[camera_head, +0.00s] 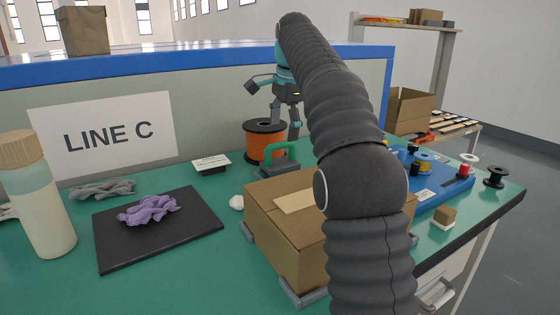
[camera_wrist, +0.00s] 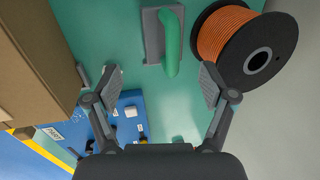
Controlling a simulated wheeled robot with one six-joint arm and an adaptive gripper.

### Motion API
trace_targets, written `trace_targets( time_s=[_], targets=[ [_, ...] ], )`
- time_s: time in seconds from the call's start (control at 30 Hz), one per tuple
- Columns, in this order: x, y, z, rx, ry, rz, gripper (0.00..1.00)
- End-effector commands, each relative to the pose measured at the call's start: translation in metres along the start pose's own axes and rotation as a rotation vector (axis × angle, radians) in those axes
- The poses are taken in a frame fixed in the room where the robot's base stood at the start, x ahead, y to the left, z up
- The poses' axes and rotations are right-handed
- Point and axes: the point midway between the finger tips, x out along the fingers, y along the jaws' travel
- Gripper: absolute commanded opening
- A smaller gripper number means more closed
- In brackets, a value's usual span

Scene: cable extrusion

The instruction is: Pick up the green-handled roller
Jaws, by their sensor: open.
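The green-handled roller (camera_head: 281,158) lies on the green table behind the cardboard box, in front of the orange cable spool. In the wrist view its green handle (camera_wrist: 172,45) stands above a grey base, at the top middle, beside the orange spool. My gripper (camera_head: 290,135) hangs above the table by the spool, partly overlapping it in the head view. In the wrist view my gripper (camera_wrist: 151,88) is open and empty, its fingers spread on either side of the roller's lower end in the picture. Whether the fingertips reach the handle's height I cannot tell.
The orange spool (camera_wrist: 228,33) stands close to the right finger in the wrist view. The cardboard box (camera_head: 280,230) stands in front of the roller. A blue tray (camera_head: 447,190) with small spools lies to the right. A dark mat (camera_head: 110,249) with a purple cloth lies left.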

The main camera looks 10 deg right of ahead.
Motion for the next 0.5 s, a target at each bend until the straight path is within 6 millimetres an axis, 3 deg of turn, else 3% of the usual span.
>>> trace_targets(
  time_s=[0.2,0.5],
  targets=[
    [0.031,0.001,0.0,-0.001,-0.001,0.003,0.83],
    [0.051,0.001,-0.001,-0.001,0.0,0.001,0.83]
  ],
)
